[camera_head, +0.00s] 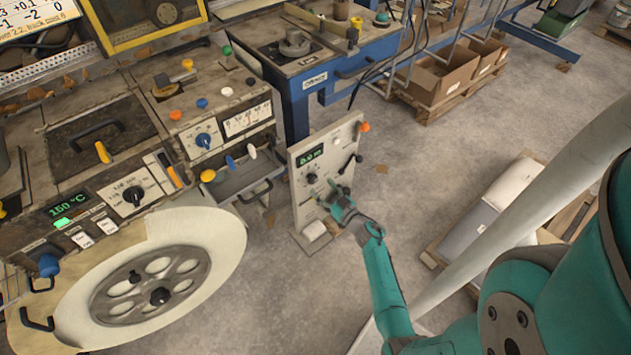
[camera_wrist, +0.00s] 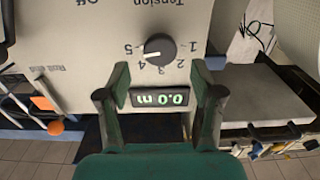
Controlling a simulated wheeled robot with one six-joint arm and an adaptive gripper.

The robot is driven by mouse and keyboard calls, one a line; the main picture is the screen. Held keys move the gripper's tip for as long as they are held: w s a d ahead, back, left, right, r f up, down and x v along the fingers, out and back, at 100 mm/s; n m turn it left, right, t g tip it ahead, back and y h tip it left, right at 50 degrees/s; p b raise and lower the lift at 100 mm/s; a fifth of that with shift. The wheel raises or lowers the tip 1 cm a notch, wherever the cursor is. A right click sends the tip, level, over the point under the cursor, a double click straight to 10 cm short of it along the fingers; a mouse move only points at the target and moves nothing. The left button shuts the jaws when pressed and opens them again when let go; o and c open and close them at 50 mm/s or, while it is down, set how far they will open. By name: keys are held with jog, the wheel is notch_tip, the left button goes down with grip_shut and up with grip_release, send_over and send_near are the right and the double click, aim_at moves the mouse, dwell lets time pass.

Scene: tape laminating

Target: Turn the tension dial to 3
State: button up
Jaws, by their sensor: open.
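The tension dial (camera_wrist: 160,49) is a round black knob on a pale panel, upside down in the wrist view. Its white mark points left and slightly down, around the 4 and 5. The printed 3 lies just below the knob there. My gripper (camera_wrist: 160,72) is open, its fingers on either side of a digital display (camera_wrist: 160,98) reading 0.0 m; the dial lies just beyond the fingertips, not between them. In the head view the panel (camera_head: 301,202) stands upright, and my gripper (camera_head: 338,194) is in front of its lower right part.
A black lever (camera_head: 349,162) and an orange knob (camera_head: 365,127) are on the panel's right side. A large machine (camera_head: 85,190) with a white roll (camera_head: 215,240) stands left. A blue-framed table (camera_head: 335,68) stands behind. Floor right of the panel is mostly clear before a pallet.

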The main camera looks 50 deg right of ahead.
aim_at(314, 180)
jog(key=shift+x, duration=2.25)
jog(key=c, duration=1.1)
